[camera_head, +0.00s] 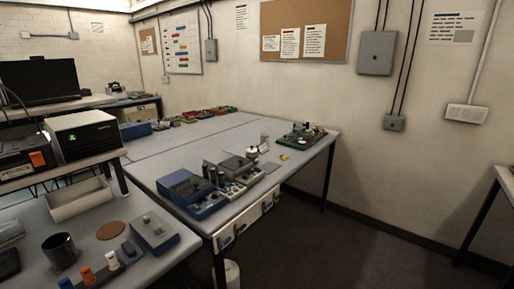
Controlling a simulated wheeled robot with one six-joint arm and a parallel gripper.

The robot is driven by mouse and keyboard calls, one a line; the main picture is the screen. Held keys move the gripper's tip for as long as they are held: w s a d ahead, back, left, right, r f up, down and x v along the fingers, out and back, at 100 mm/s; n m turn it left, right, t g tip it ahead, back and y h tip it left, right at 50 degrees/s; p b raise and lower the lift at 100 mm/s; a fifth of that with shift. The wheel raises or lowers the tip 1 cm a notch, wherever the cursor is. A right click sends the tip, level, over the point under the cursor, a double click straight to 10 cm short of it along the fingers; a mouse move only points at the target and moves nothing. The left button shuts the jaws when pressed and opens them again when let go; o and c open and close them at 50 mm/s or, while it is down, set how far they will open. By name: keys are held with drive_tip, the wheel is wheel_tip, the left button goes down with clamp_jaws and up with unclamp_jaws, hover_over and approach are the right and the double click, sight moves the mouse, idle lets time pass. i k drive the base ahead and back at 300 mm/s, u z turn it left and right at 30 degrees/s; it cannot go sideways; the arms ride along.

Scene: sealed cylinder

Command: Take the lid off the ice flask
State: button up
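I cannot tell for sure which thing is the ice flask. A dark open-looking cylinder (60,251) stands upright on the near table, beside a flat brown disc (111,230). A whitish cylinder (232,273) stands on the floor by the middle table, cut off by the bottom edge of the picture. A small pale round-topped item (253,153) is on the middle table among equipment. No lid can be made out clearly on any of them. My gripper is not in view.
The middle table (190,146) holds a blue box (190,190) and other small equipment near its front edge. The near table bears a grey tray (80,201), a grey-blue box (154,233) and small orange and white items. Open floor (370,250) lies at the right.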

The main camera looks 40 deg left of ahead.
sight(252, 149)
drive_tip(key=u, duration=0.2)
drive_tip(key=i, duration=2.1)
drive_tip(key=u, duration=0.8)
drive_tip(key=i, duration=1.1)
drive_tip(key=u, duration=1.75)
drive_tip(key=i, duration=0.8)
drive_tip(key=u, duration=0.65)
